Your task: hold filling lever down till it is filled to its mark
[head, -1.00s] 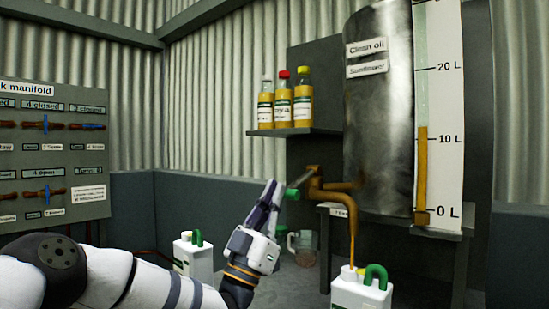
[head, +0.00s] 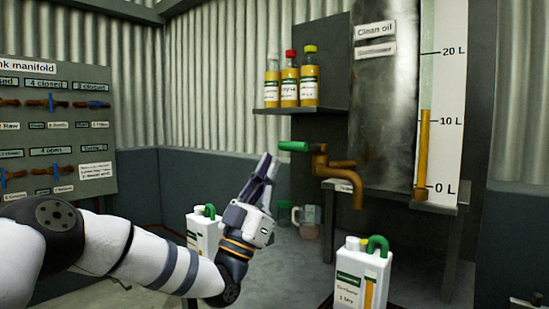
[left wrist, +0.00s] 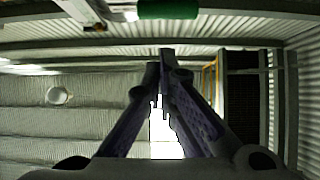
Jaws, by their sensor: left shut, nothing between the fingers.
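The filling lever (head: 293,146) is a green handle on a brass tap (head: 338,176) below the clean oil tank (head: 382,110). It lies about level, and no oil runs from the spout. In the left wrist view, the lever (left wrist: 168,9) shows beyond the shut fingertips (left wrist: 160,58). My right gripper is not in view.
A shelf (head: 297,108) holds several oil bottles. Another white jug (head: 203,235) and a glass beaker (head: 306,220) stand behind my left arm. A valve board (head: 60,140) is on the left. The tank gauge (head: 424,150) reads just above 10 L.

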